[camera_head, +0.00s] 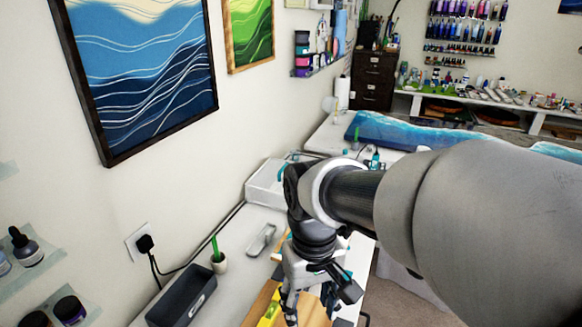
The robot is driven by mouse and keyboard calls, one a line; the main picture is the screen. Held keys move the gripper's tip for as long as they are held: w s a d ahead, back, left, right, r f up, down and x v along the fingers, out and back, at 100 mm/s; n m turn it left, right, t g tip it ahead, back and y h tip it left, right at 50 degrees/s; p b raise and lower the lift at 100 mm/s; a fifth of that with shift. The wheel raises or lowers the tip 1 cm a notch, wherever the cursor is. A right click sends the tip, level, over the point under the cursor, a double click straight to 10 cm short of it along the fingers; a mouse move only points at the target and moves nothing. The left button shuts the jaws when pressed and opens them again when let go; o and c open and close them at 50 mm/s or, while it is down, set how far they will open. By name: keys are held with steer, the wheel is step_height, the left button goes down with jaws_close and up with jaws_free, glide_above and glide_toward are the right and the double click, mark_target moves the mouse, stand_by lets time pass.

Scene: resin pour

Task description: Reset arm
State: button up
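My grey arm reaches in from the right and crosses the middle of the head camera view. My gripper (318,288) hangs from its end, pointing down over the white table (236,241). Its black and teal finger parts overlap a wooden board (258,305) at the bottom edge. The fingertips are partly hidden and small, so I cannot tell whether they are open or shut, or whether anything is between them.
A black tray (181,297), a small pot with a green tool (219,262), a grey metal item (261,240) and a white bin (268,184) stand along the wall. A yellow object (268,316) lies on the board. A blue resin panel (405,132) lies behind.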

steer(key=s+d+m+t+b, duration=0.3)
steer(key=s+d+t, duration=0.1)
steer(key=s+d, duration=0.6)
steer(key=shift+s+d+f+m+t+b, duration=0.15)
steer(key=shift+s+d+m+t+b, duration=0.25)
steer(key=shift+s, duration=0.15)
